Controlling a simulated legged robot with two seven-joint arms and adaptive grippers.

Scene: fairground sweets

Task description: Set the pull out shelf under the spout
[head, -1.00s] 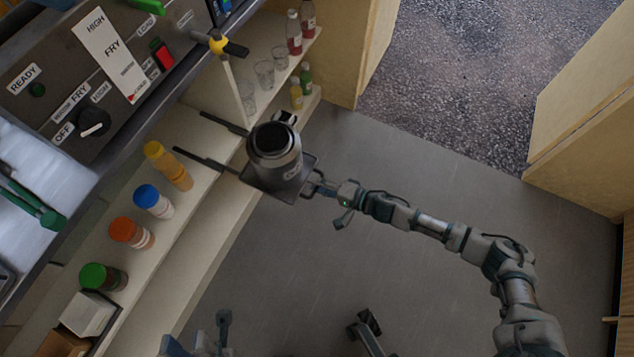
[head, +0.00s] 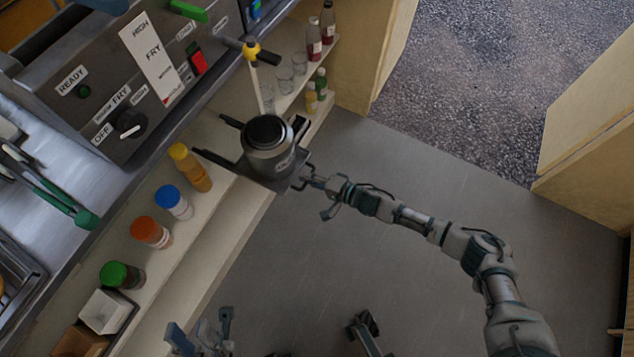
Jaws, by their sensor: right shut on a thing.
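The pull out shelf (head: 299,176) is a dark flat plate on two dark rails, partly out from the pale shelving under the counter. A grey metal jug with a black top (head: 268,137) stands on it and hides most of the plate. The spout (head: 252,49) is a yellow tap with a black handle on the counter's front. A thin pale strip hangs below it, down to just behind the jug. My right gripper (head: 308,177) is shut on the shelf's outer edge. My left gripper (head: 203,335) is low at the bottom edge, empty, its fingers apart.
Sauce bottles, including a yellow one (head: 191,167) and a blue-capped one (head: 174,202), line the lower shelf to the left. Glasses (head: 285,80) and red bottles (head: 328,22) stand beyond the spout. The grey floor (head: 400,170) is clear.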

